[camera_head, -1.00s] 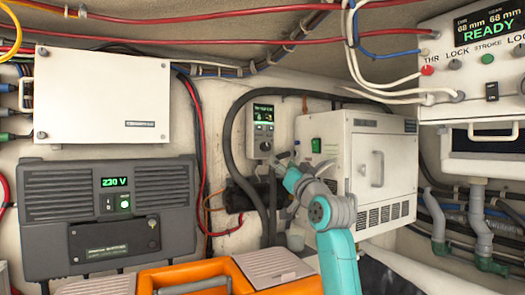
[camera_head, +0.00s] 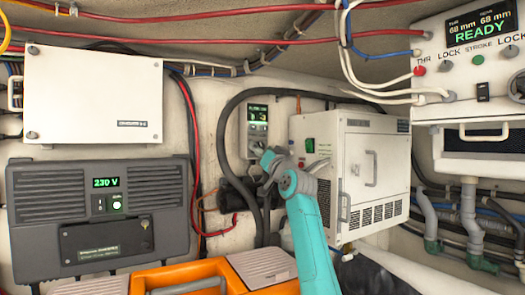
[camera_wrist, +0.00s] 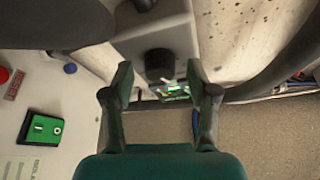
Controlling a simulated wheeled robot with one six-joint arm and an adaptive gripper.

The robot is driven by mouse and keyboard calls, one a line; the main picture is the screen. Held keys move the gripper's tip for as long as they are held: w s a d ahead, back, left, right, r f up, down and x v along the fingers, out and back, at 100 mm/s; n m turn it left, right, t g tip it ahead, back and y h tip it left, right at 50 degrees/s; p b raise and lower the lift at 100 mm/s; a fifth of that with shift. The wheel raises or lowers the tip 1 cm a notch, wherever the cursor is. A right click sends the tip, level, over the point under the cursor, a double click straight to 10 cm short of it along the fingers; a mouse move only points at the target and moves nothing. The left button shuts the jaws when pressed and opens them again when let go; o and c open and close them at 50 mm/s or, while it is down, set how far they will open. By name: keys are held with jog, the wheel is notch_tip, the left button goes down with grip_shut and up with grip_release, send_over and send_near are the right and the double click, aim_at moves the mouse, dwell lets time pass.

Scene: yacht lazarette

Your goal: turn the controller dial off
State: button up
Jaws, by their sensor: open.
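The controller (camera_head: 257,118) is a slim grey box on the back wall with a small lit green display. Its dial is hidden behind my gripper in the head view. In the wrist view the black round dial (camera_wrist: 159,63) stands out from the grey controller face (camera_wrist: 180,38). My gripper (camera_head: 267,160) is at the lower part of the controller. In the wrist view my gripper (camera_wrist: 158,78) is open, with one finger on each side of the dial and a gap on both sides. I cannot tell how deep the fingertips reach around it.
A white cabinet (camera_head: 335,128) with a green switch (camera_wrist: 42,130) stands close to the right of the controller. A thick black hose (camera_head: 222,140) loops around the controller's left. A grey inverter (camera_head: 100,215) and an orange case (camera_head: 215,268) are at lower left.

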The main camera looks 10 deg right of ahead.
jog(key=shift+w, duration=0.1)
grip_shut()
jog(key=shift+n+y, duration=0.4)
jog(key=n+y, duration=0.1)
jog(key=n, duration=0.1)
jog(key=n+y, duration=0.1)
jog(key=n, duration=0.2)
jog(key=shift+d+g, duration=0.2)
jog(key=shift+g, duration=0.2)
jog(key=n+g+y, duration=0.1)
jog(key=n, duration=0.2)
jog(key=n+g+y, duration=0.1)
jog(key=n+y, duration=0.1)
jog(key=n, duration=0.2)
jog(key=shift+r+y, duration=0.1)
jog(key=shift+y, duration=0.2)
jog(key=shift+n, duration=0.4)
grip_release()
